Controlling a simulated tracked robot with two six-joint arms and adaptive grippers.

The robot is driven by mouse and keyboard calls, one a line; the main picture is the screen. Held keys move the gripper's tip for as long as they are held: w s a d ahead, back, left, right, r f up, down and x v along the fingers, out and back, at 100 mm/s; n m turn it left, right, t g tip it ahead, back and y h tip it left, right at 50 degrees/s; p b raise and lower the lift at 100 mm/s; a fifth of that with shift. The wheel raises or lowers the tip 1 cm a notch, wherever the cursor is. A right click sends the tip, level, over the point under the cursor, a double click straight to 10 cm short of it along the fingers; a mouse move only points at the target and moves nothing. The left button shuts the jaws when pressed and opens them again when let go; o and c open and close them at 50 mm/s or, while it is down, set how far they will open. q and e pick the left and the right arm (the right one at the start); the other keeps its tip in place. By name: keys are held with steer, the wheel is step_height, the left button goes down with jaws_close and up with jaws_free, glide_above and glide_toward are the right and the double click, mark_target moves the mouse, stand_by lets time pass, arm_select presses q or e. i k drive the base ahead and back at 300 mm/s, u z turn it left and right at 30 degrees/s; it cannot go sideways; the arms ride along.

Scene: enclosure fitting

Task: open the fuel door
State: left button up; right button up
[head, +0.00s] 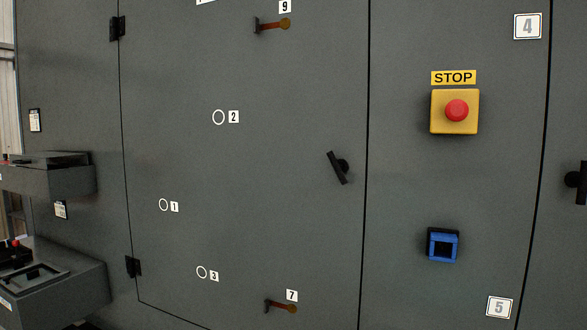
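A large grey door panel (270,210) fills the middle of the head view and looks closed, flush with the enclosure. Two black hinges, an upper one (118,28) and a lower one (133,266), sit on its left edge. A black handle (338,167), tilted off vertical, sits near its right edge. An upper orange-tipped lever (272,24) by label 9 and a lower one (281,307) by label 7 lie roughly level on it. No label names a fuel door. Neither of my grippers is in view.
On the panel to the right are a yellow box with a red STOP button (455,111) and a blue square-framed fitting (442,245). Another black handle (577,182) is at the right edge. Two grey boxes, an upper (60,180) and a lower (75,285), jut out at left.

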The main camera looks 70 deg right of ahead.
mark_target(338, 168)
steer(key=z, duration=0.05)
steer(key=k, duration=1.35)
steer(key=z, duration=1)
steer(key=i, duration=1)
